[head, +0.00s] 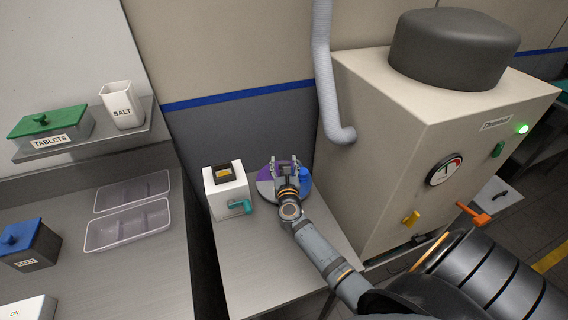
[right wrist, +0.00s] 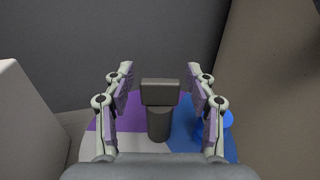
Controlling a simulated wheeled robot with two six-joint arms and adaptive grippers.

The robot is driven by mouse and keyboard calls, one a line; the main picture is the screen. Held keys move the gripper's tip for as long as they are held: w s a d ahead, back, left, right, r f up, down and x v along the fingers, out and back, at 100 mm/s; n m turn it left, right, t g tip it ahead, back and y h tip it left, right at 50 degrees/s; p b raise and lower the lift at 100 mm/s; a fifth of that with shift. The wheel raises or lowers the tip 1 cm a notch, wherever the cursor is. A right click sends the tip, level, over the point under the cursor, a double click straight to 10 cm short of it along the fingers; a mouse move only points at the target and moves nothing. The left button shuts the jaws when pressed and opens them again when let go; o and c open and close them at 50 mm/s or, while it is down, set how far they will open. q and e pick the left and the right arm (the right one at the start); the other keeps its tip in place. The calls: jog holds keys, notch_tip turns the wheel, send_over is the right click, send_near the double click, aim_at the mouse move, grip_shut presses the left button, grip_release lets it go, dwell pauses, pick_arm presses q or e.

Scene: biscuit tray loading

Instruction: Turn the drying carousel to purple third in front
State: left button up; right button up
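The drying carousel (head: 264,186) is a round disc on the steel bench, with purple, pale grey and blue parts. In the head view the purple part (head: 265,172) is at the back left, pale grey at the near left and blue at the right. A blue upright piece (head: 305,175) stands on the blue part. My right gripper (head: 286,164) is over the disc. In the right wrist view its open fingers (right wrist: 160,92) stand on either side of a dark post with a block top (right wrist: 160,96), with gaps both sides. The gripper and arm hide the disc's near middle. My left gripper is out of view.
A white box with a teal handle (head: 227,191) stands close left of the carousel. A large cream machine with a gauge (head: 400,130) rises at the right, and a grey hose (head: 325,80) hangs behind. Clear trays (head: 128,226) lie on the left counter.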

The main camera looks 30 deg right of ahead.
grip_shut()
